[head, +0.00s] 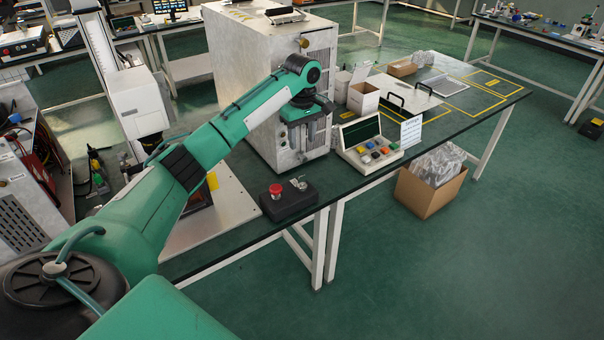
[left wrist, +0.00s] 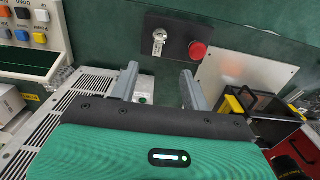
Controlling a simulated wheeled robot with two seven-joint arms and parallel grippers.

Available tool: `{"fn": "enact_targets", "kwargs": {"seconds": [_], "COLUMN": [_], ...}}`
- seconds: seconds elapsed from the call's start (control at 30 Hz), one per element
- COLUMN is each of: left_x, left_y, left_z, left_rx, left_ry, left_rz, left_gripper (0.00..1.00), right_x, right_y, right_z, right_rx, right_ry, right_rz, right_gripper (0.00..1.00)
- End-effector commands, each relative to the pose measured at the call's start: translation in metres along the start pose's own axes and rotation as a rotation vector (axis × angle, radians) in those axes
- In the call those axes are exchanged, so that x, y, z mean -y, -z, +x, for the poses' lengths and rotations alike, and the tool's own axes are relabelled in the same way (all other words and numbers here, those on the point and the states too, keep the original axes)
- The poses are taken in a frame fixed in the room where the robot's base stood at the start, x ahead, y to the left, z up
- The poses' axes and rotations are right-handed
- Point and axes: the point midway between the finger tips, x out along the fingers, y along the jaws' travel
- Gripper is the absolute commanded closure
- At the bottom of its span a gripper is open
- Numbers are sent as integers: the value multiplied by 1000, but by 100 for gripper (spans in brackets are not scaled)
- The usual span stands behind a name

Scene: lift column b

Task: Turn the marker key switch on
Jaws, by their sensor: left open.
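The key switch (head: 299,184) is a small silver part on top of a black control box (head: 289,204), to the right of a red mushroom button (head: 276,190). The box sits near the front edge of the dark green table. In the left wrist view the key switch (left wrist: 159,37) shows on the left of the box and the red button (left wrist: 197,49) on the right. My left gripper (head: 307,135) points down above the table, behind and higher than the box. Its fingers (left wrist: 158,88) are apart with nothing between them. My right gripper is in neither view.
A large grey cabinet (head: 240,85) stands right behind the gripper. A panel with coloured buttons (head: 372,149) and a white sign (head: 411,132) stand to the right. A cardboard box (head: 425,195) is on the floor. Bare tabletop lies between the control box and the button panel.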

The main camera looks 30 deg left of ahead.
Motion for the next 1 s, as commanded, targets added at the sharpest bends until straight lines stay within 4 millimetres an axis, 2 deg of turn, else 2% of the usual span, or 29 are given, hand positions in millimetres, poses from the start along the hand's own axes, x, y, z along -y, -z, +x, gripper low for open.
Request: {"fn": "enact_targets", "kwargs": {"seconds": [0.17,0.47,0.7,0.83,1.0], "left_x": [1,2,1,1,1], "left_y": [0,0,0,0,0], "left_z": [18,81,121,132,136], "left_rx": [1,1,1,0,0], "left_ry": [5,6,4,3,1], "left_rz": [-5,-4,-4,-3,-2], "left_gripper": [53,53,53,53,53], "right_x": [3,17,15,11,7], "right_y": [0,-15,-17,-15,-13], "right_z": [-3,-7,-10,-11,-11], "right_rx": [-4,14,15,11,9], "right_ry": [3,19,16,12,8], "right_rz": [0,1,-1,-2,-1], "right_gripper": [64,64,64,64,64]}}
